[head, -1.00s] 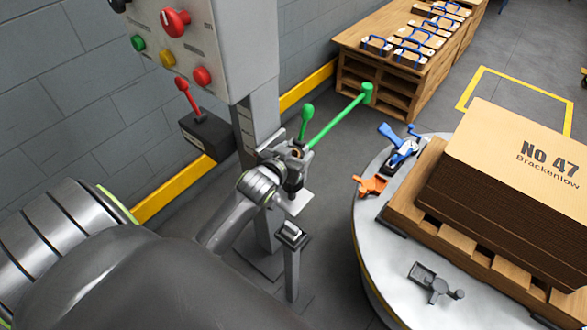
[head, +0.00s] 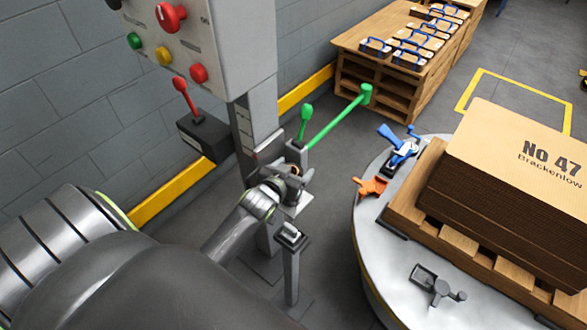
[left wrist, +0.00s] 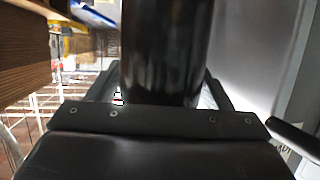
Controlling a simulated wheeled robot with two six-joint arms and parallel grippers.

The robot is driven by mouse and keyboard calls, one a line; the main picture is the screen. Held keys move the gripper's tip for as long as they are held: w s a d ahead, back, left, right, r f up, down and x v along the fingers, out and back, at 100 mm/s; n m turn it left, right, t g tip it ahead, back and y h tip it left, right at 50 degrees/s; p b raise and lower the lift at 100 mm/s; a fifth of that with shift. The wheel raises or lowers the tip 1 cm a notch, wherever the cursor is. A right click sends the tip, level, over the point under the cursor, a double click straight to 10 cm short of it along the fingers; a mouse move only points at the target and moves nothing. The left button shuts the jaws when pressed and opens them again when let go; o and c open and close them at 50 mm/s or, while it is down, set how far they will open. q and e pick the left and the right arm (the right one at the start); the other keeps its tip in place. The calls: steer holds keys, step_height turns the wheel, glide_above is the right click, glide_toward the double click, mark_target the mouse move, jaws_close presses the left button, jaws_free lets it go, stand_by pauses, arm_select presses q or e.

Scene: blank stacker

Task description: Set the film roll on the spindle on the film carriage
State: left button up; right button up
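My left gripper (head: 290,184) is small in the head view, at the end of my arm beside the grey column. In the left wrist view a dark, glossy cylinder, apparently the film roll (left wrist: 165,50), stands between the fingers, which appear closed around it. In the head view the roll is mostly hidden by my gripper; a small brownish ring shows there. The film carriage (head: 297,152) appears to be the grey part on the column with the green handles, just behind my gripper. I cannot make out its spindle. My right gripper is out of view.
A short grey post (head: 291,265) stands just below my gripper. A control box (head: 215,40) overhangs at upper left. To the right, a round turntable (head: 385,255) bears a pallet of stacked brown sheets (head: 500,200).

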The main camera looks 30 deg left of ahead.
arm_select(q)
steer(key=shift+o, duration=0.6)
steer(key=shift+s+r, duration=0.1)
steer(key=shift+r, duration=0.05)
steer(key=p+v, duration=0.1)
steer(key=v, duration=1)
steer(key=shift+s, duration=0.4)
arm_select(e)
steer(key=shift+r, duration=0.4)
arm_select(q)
steer(key=shift+r, duration=0.15)
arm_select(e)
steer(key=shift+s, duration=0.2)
